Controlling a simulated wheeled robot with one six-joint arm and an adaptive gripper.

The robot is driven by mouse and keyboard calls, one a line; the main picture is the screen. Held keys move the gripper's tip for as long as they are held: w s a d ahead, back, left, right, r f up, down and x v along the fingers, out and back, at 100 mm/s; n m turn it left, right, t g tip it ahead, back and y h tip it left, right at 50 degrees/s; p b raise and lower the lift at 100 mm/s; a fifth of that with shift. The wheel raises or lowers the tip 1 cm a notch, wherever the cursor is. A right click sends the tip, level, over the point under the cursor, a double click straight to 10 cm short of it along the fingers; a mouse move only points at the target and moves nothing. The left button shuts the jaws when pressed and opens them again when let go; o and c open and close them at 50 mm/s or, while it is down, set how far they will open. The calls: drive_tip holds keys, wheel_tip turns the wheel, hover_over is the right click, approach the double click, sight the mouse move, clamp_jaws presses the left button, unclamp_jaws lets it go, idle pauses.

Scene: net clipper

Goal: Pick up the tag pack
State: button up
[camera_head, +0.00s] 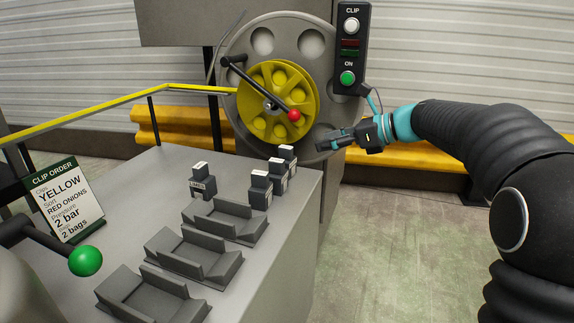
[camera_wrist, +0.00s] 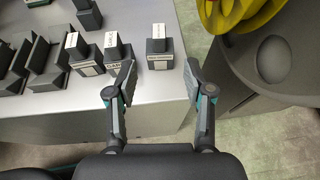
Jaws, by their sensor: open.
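Several small dark blocks with pale tops and white front labels stand on the grey bench; I take these as tag packs, but cannot tell which one the task means. Three stand in a row: the near pack (camera_head: 261,190), the middle pack (camera_head: 277,176) and the far pack (camera_head: 287,157). Another pack (camera_head: 203,182) stands apart to their left. My gripper (camera_head: 335,140) is open and empty, to the right of the row. In the wrist view my gripper (camera_wrist: 160,72) has its fingers spread, with one pack (camera_wrist: 160,54) upright just ahead, between the fingertip lines.
Dark cradles (camera_head: 192,255) line the bench (camera_head: 275,250) front. A grey wheel with a yellow hub (camera_head: 278,102) and red-knobbed crank stands behind. A clip control box (camera_head: 350,48) hangs above my gripper. An order sign (camera_head: 64,200) and green-knobbed lever (camera_head: 85,261) are at left.

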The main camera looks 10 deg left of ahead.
sight(292, 149)
drive_tip(key=x, duration=1.2)
drive_tip(key=shift+s+a+f+b, duration=0.1)
drive_tip(key=shift+a+f+b, duration=0.1)
drive_tip(key=shift+b, duration=0.1)
clamp_jaws()
